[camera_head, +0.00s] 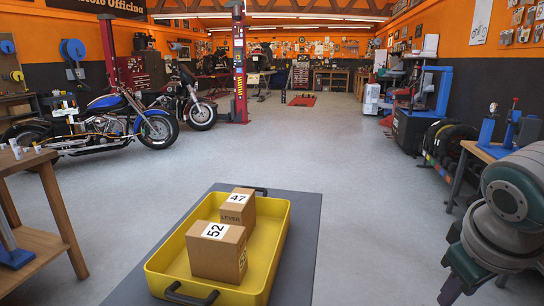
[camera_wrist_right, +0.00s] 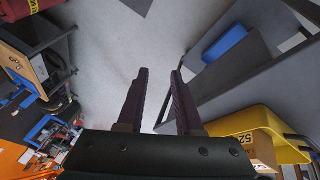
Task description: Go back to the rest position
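My right gripper shows in the right wrist view (camera_wrist_right: 158,76), open and empty, its two dark fingers apart over the floor. In the head view only part of it (camera_head: 454,288) shows at the lower right, below my right arm. My left gripper is in neither view. A yellow tray (camera_head: 268,232) with dark handles holds a carton marked 52 (camera_head: 217,250) and, behind it, a carton marked 47 (camera_head: 238,207). The tray also shows at the right of the right wrist view (camera_wrist_right: 250,117), apart from the gripper.
The tray rests on a grey surface (camera_head: 304,230). A wooden bench (camera_head: 40,235) stands at the left, and another wooden-topped bench (camera_head: 480,152) is at the right near my right arm. Motorcycles (camera_head: 105,125) stand further left. The grey floor (camera_head: 330,140) ahead is clear.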

